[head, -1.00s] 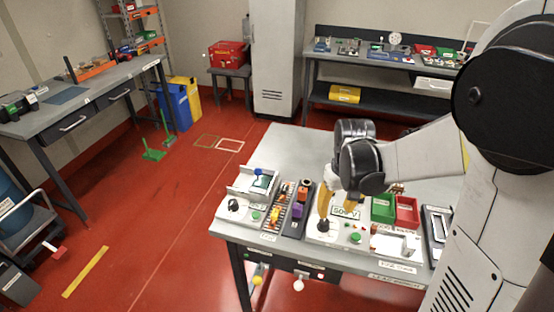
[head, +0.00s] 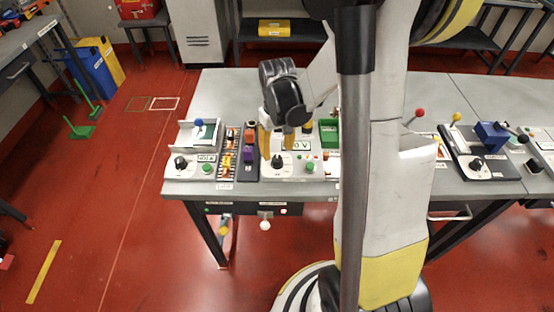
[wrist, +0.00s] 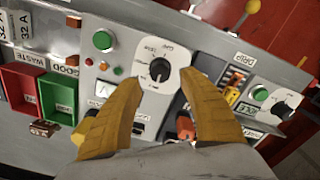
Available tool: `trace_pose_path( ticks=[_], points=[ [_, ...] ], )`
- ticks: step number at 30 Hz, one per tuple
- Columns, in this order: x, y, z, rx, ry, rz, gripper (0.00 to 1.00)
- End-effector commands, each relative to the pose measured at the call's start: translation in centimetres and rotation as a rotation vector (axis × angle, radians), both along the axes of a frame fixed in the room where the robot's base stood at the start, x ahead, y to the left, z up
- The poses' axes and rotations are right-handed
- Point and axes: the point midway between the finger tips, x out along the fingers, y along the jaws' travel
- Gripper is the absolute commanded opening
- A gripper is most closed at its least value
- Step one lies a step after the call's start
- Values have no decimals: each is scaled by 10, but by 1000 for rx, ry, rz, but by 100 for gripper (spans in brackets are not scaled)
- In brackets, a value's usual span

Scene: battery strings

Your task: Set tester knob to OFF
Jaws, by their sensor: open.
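The tester (head: 307,172) is a pale box on the bench with a display reading about 0 V, a green button and a black knob (head: 277,161) on a white dial. In the wrist view the knob (wrist: 159,70) sits in the middle of the dial (wrist: 165,52), with small printed labels around it. I cannot tell surely which label it points to. My gripper (head: 277,146) has its yellow fingers apart. In the wrist view the gripper (wrist: 162,80) has a fingertip on either side of the dial's lower part, with nothing held between them.
A second unit with a black knob (head: 181,163) and green button stands left. A rack of coloured cells (head: 249,150) lies between. Green (wrist: 58,98) and red (wrist: 23,90) bins are beside the tester. My arm hides the bench's middle; the bench behind the units is clear.

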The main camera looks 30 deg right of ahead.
Motion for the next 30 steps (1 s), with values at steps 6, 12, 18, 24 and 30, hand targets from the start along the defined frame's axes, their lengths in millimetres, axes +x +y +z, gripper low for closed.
trace_pose_path(
  ticks=[6, 12, 18, 24, 30],
  points=[
    [0, 0, 1, 0, 0, 0, 49],
    [0, 0, -8, 0, 0, 0, 49],
    [0, 0, -22, 0, 0, 0, 49],
    [0, 0, -34, 0, 0, 0, 49],
    [0, 0, -34, 0, 0, 0, 49]
  ],
)
